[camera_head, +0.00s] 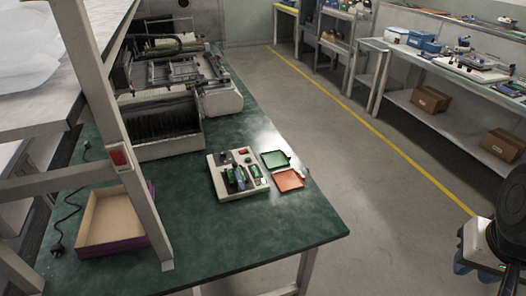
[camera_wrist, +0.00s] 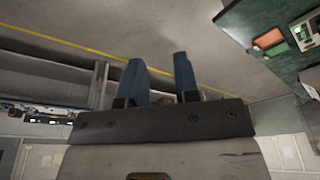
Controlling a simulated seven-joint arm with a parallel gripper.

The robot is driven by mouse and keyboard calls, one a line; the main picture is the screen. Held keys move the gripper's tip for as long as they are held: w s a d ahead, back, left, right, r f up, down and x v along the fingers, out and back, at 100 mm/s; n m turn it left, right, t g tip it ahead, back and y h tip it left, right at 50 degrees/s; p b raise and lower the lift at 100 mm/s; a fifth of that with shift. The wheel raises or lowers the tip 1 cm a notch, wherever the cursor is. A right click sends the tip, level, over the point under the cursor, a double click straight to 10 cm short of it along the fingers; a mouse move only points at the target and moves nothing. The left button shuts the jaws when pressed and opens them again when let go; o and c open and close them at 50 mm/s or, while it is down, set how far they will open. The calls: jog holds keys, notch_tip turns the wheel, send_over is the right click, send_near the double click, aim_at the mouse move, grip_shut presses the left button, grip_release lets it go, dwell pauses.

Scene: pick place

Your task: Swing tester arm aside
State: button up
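The tester (camera_head: 222,187) is a pale box on the green table, with a dark and blue upright part (camera_head: 237,178) on top that looks like its arm. A green board sits by that part; small red and green parts show on the face. The exact pose of the tester arm is too small to tell. The tester is partly cut off at the top right of the wrist view (camera_wrist: 298,32). My gripper (camera_wrist: 158,62) has two blue fingers standing apart with nothing between them. It is open, over the aisle, well right of the table in the head view.
A green tray (camera_head: 275,159) and an orange tray (camera_head: 289,180) lie right of the tester. A cardboard-coloured open box (camera_head: 112,218) and a grey post (camera_head: 125,150) stand left. The table's front right is clear.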

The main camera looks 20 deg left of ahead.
jog(key=shift+o, duration=1.1)
jog(key=shift+w+a+r, duration=0.1)
jog(key=shift+w+a, duration=0.05)
jog(key=shift+w, duration=0.2)
jog(key=shift+o, duration=0.6)
jog(key=w+a+r+n, duration=0.2)
jog(key=w+a, duration=0.3)
jog(key=w, duration=0.3)
jog(key=shift+w+y, duration=0.25)
jog(key=shift+y, duration=0.05)
jog(key=w+a+f+n+g, duration=0.2)
jog(key=w+a+n, duration=0.2)
jog(key=w+a, duration=1.5)
jog(key=n+g, duration=0.2)
jog(key=n, duration=0.3)
send_over(238, 176)
jog(key=w+a, duration=0.2)
jog(key=w, duration=0.2)
notch_tip(238, 176, down, 20)
jog(key=r, duration=0.1)
jog(key=shift+w+d+f+y, duration=0.1)
jog(key=shift+f+y, duration=0.15)
jog(key=shift+y, duration=0.05)
